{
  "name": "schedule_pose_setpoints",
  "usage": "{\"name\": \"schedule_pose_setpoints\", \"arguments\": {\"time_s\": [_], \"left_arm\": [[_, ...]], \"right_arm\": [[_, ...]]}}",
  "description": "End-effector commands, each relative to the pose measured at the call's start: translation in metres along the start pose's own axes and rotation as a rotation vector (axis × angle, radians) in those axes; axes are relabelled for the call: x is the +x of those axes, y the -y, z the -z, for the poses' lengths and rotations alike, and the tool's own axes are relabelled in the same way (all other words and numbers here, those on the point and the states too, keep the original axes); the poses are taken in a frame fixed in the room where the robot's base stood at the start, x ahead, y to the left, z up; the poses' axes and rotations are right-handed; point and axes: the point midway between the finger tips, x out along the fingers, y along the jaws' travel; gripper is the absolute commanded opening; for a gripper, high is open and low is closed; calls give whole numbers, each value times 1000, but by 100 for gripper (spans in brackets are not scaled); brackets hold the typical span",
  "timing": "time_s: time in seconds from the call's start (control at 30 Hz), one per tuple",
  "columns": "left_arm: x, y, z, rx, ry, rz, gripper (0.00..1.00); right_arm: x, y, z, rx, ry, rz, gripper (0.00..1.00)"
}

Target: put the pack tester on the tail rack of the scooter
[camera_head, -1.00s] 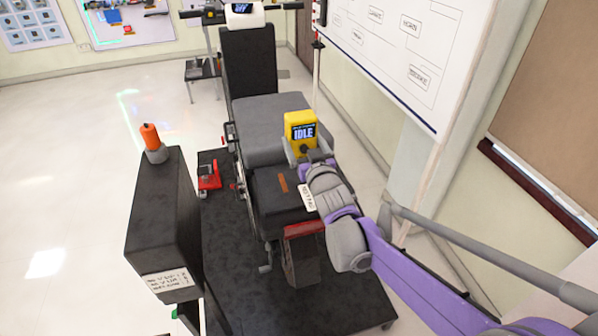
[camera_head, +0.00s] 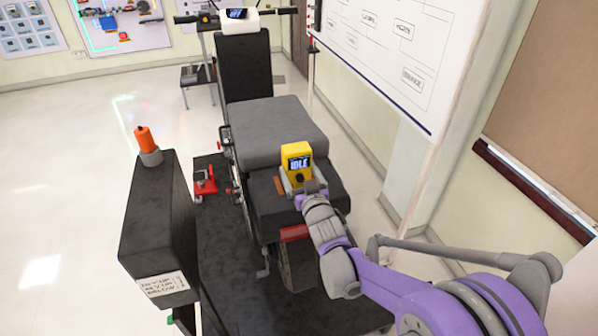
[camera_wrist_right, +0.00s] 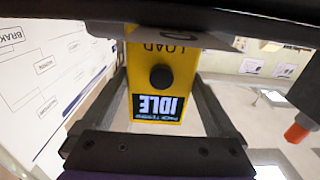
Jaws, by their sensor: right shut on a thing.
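The yellow pack tester (camera_head: 296,150), with a dark screen reading IDLE, is held upright by my right gripper (camera_head: 299,180). In the right wrist view the pack tester (camera_wrist_right: 163,75) sits between the two fingers, its screen and black knob facing the camera. The scooter's black tail rack (camera_head: 265,205) is behind the grey seat, with an orange-brown strip on top. The tester is over the right part of the rack in the head view. My gripper hides its base, so I cannot tell whether it touches the rack. My left gripper is out of view.
A tall black box (camera_head: 160,225) with an orange-topped knob (camera_head: 145,140) stands at left. A whiteboard (camera_head: 385,50) is on the right wall. The floor at left is clear.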

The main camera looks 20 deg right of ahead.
Motion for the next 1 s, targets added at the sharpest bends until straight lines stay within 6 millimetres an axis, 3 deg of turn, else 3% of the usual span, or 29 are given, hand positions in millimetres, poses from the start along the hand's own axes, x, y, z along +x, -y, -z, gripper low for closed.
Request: {"name": "schedule_pose_setpoints", "arguments": {"time_s": [0.03,0.07,0.37,0.47,0.8,1.0], "left_arm": [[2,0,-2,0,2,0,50],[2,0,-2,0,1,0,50],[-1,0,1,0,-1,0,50],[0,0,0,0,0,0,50],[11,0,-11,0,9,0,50],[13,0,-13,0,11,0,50]], "right_arm": [[0,0,-3,0,0,0,8],[0,0,-3,0,1,0,98],[0,0,1,0,0,0,100],[-8,0,1,0,1,0,100],[-77,0,0,0,1,0,100],[-107,0,1,0,0,0,100]]}}
